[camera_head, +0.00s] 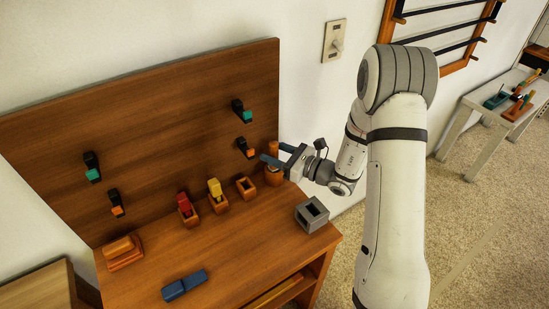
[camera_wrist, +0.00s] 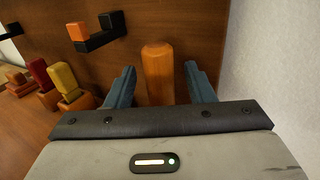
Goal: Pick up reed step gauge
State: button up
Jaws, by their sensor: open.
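My gripper (camera_head: 278,154) is open at the right end of the wooden bench, in front of the back panel. In the wrist view an upright orange wooden piece (camera_wrist: 158,75) with a rounded top stands between its two blue-grey fingers, with gaps on both sides. In the head view this piece (camera_head: 272,149) rises from a round wooden holder (camera_head: 274,177), partly hidden by the gripper. Its lower part is hidden in the wrist view. I cannot tell for certain which object is the reed step gauge.
Left of my gripper, an empty square wooden holder (camera_head: 246,188) stands beside holders with yellow (camera_head: 214,187) and red (camera_head: 184,203) pieces. A black hook (camera_wrist: 103,40) juts from the panel. A grey hollow block (camera_head: 312,214) and a blue block (camera_head: 185,285) lie in front.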

jog(key=shift+w+a, duration=0.15)
jog(key=shift+a, duration=0.05)
jog(key=shift+c, duration=0.4)
grip_shut()
jog(key=shift+r, duration=0.6)
notch_tip(320, 180, up, 6)
jog(key=shift+f, duration=0.1)
jog(key=b+v, duration=0.1)
jog(key=v, duration=1.7)
